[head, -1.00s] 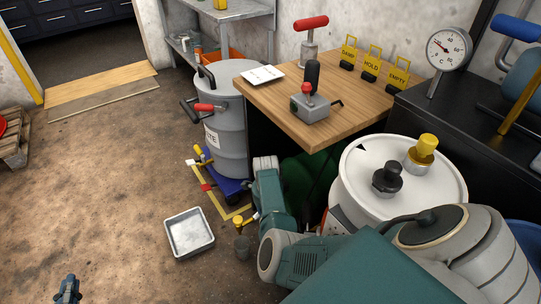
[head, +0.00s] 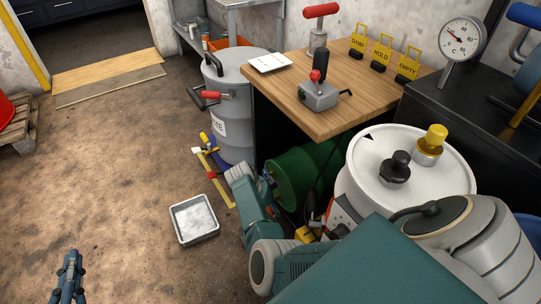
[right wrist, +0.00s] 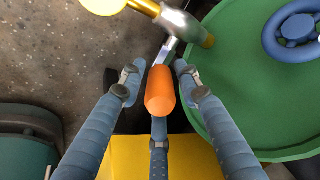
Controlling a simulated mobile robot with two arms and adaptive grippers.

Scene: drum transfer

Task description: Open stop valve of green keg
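The green keg (head: 300,178) lies under the wooden table in the head view, partly behind my right arm. In the right wrist view its green end (right wrist: 255,85) fills the right side, with a blue ring-shaped handle (right wrist: 293,30) on it. A metal fitting (right wrist: 180,22) with a yellow part sits at the keg's edge. An orange handle (right wrist: 160,92) lies between the fingers of my right gripper (right wrist: 157,78); the fingers are spread on both sides of it, with no clear contact. My left gripper (head: 72,256) is over the floor at the lower left, its opening unclear.
A grey drum (head: 236,105) stands left of the wooden table (head: 345,113). A grey tray (head: 195,220) lies on the floor.

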